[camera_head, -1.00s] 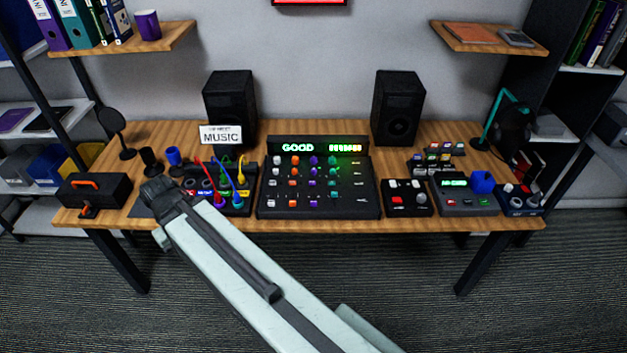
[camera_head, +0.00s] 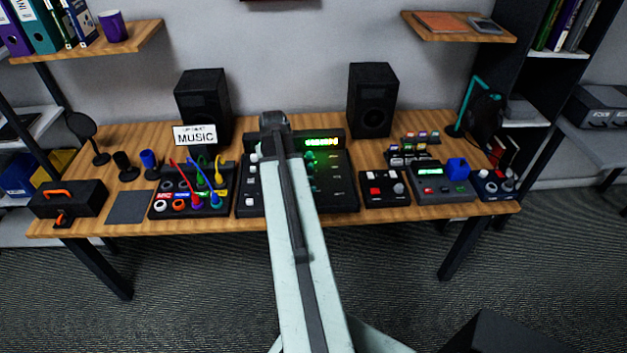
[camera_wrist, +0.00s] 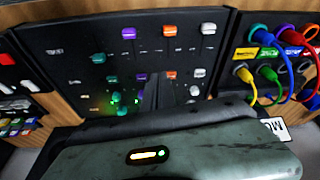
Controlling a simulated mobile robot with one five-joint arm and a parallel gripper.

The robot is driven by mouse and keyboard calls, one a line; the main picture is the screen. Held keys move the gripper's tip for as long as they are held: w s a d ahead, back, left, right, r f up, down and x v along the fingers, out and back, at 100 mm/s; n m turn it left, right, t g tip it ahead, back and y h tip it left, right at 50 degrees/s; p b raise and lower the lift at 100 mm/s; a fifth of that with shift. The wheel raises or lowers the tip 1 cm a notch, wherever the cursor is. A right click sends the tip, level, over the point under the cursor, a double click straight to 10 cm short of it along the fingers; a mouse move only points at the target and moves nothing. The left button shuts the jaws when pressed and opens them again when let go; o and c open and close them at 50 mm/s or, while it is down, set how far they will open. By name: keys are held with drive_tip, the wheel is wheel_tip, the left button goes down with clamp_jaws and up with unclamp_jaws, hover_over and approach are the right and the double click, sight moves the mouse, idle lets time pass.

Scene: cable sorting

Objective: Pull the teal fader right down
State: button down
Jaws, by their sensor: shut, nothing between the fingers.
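The mixer (camera_head: 340,195) is a black panel in the middle of the desk, with columns of white, orange, purple and teal caps. In the wrist view it appears turned around, its front edge at the top. The teal fader (camera_wrist: 97,58) is at the left there, set farther from the front edge than the purple (camera_wrist: 128,33), orange (camera_wrist: 169,30) and white (camera_wrist: 208,28) faders. Several teal knobs (camera_wrist: 112,79) lie beyond it. My gripper (camera_wrist: 158,88) is shut and empty over the panel, right of the teal fader in the wrist view. My arm hides much of the mixer in the head view.
The patch box with coloured cables (camera_head: 192,200) stands left of the mixer. A small box with red and white buttons (camera_head: 384,190) stands to its right. Two speakers (camera_head: 372,100) and a MUSIC sign (camera_head: 195,136) stand behind. The dark mat (camera_head: 127,207) is empty.

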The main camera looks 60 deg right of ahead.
drive_tip(key=m, duration=0.2)
hover_over(313, 189)
drive_tip(key=w+d, duration=0.2)
drive_tip(key=d, duration=0.1)
drive_tip(key=shift+h, duration=0.4)
drive_tip(key=b+x, duration=0.4)
drive_tip(key=b, duration=0.1)
drive_tip(key=b+x, duration=0.4)
drive_tip(key=x, duration=0.1)
drive_tip(key=shift+a+f+b, duration=0.15)
drive_tip(key=shift+f+b, duration=0.2)
drive_tip(key=shift+b, duration=0.05)
drive_tip(key=shift+s+a+f, duration=0.1)
drive_tip(key=shift+s+a, duration=0.2)
drive_tip(key=shift+a, duration=0.05)
drive_tip(key=shift+s+a+r, duration=0.15)
drive_tip(key=shift+s+a, duration=0.3)
drive_tip(key=shift+a, duration=0.15)
drive_tip(key=shift+s+a+r, duration=0.2)
drive_tip(key=shift+s+a, duration=0.2)
drive_tip(key=shift+a, duration=0.2)
drive_tip(key=shift+s+a, duration=0.1)
drive_tip(key=shift+a, duration=0.05)
drive_tip(key=s+a, duration=0.2)
drive_tip(key=a, duration=0.1)
drive_tip(key=shift+s+a, duration=0.25)
drive_tip(key=shift+s, duration=0.05)
drive_tip(key=shift+w+d, duration=0.1)
drive_tip(key=shift+w, duration=0.05)
